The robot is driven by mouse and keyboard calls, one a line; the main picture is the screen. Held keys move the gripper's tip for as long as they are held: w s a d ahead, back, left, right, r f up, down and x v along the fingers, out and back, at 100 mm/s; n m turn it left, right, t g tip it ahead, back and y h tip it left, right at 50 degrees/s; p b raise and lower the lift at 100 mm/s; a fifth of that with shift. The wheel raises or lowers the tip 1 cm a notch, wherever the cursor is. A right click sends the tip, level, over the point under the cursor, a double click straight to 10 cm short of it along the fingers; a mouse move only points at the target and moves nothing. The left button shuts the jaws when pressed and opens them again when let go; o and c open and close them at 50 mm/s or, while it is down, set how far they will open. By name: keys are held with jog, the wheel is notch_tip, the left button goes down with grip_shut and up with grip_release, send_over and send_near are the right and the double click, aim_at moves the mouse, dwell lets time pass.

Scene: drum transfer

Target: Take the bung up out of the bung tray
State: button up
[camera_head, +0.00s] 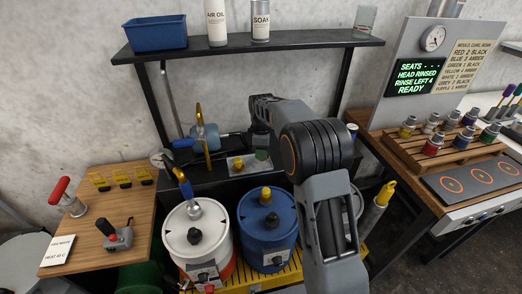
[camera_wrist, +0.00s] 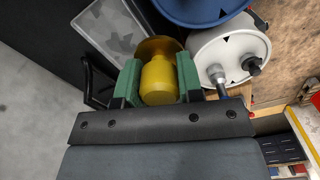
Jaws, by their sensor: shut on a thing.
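My gripper (camera_wrist: 158,82), with green finger pads, is shut on the yellow bung (camera_wrist: 158,80) in the wrist view. The bung has a rounded body, and a darker ochre disc shows at its far end. The bung tray (camera_head: 248,172) is the small grey plate behind the drums in the head view; a small yellow piece and a green patch show over it. In the wrist view a mottled grey plate (camera_wrist: 103,35), apparently the tray, lies just beyond the bung to the upper left. I cannot tell whether the bung still touches it. My arm covers much of the head view there.
A white drum (camera_head: 183,236) and a blue drum (camera_head: 268,235) stand in front of the tray. A nozzle with a blue handle (camera_head: 185,185) rises from the white drum. A wooden bench (camera_head: 85,230) is at the left, a shelf (camera_head: 230,45) above.

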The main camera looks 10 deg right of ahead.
jog(key=s+r+p, duration=0.2)
jog(key=s+r, duration=0.2)
jog(key=r, duration=0.1)
jog(key=shift+a, duration=0.3)
